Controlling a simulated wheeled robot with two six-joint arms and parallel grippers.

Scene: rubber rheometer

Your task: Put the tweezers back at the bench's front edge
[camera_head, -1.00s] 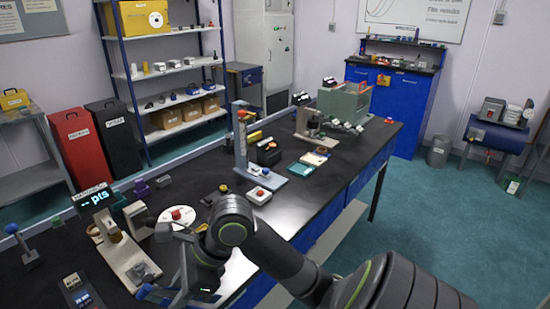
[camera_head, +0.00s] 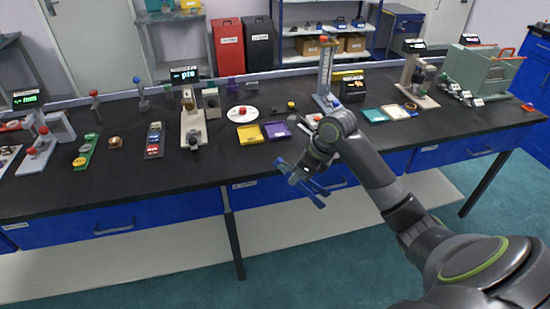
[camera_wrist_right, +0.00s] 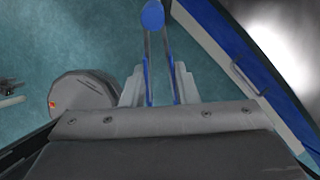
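The tweezers (camera_head: 314,194) are blue and in my right gripper (camera_head: 303,176), just in front of the bench's front edge and about level with its blue drawers in the head view. In the right wrist view the tweezers' rounded blue end (camera_wrist_right: 152,15) sticks out beyond the fingers, and their two thin legs run back between the pale fingers of the right gripper (camera_wrist_right: 157,88). The right gripper is shut on them. The black bench top (camera_head: 200,178) has a bare front strip. My left gripper is not in view.
A yellow tray (camera_head: 249,135) and a purple tray (camera_head: 277,130) lie on the bench behind the gripper. A blue-framed stand (camera_head: 325,75) rises further back. Left of them are a beige instrument (camera_head: 190,125) and a small keypad (camera_head: 154,140). The floor in front is clear.

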